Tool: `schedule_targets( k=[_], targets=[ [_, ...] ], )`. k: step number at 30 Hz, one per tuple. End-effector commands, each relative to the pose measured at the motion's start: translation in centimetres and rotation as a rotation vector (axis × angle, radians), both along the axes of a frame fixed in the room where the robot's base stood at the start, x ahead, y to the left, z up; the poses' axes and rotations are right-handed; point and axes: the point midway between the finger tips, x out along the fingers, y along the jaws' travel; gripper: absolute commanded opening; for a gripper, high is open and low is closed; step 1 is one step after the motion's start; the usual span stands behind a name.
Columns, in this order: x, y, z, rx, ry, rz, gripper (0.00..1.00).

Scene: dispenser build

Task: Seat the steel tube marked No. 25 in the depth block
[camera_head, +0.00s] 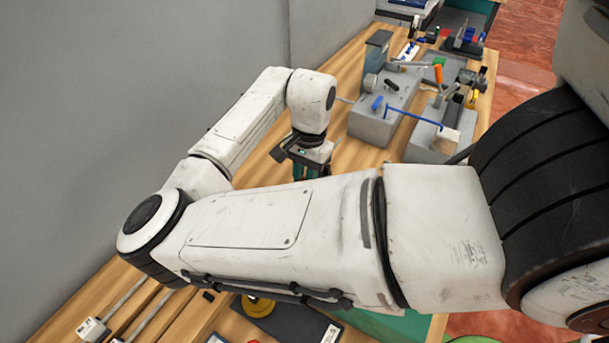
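My gripper (309,168) hangs over the wooden bench in the middle of the view, below my white wrist. My forearm in front hides its lower part, so I cannot see its fingertips or whether it holds anything. I cannot make out a steel tube marked No. 25. Two thin grey rods, each with a pale block-like end, lie at the lower left, one end being the white block (93,329). No marking on them is readable. I cannot tell which fixture is the depth block.
Grey block fixtures (372,128) with a blue-handled bar stand right of my gripper. An orange handle (438,74) rises behind them. A dark tray (292,322) with a yellow round part (258,305) lies at the front. A grey wall (130,100) borders the bench's left.

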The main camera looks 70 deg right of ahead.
Motion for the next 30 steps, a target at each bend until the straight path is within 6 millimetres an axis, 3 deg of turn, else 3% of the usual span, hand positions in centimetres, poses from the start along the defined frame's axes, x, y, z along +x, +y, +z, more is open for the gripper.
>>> schedule_targets(
  k=[30],
  targets=[
    [0.01,0.01,-0.75,0.000,0.000,0.001,0.00]
  ],
)
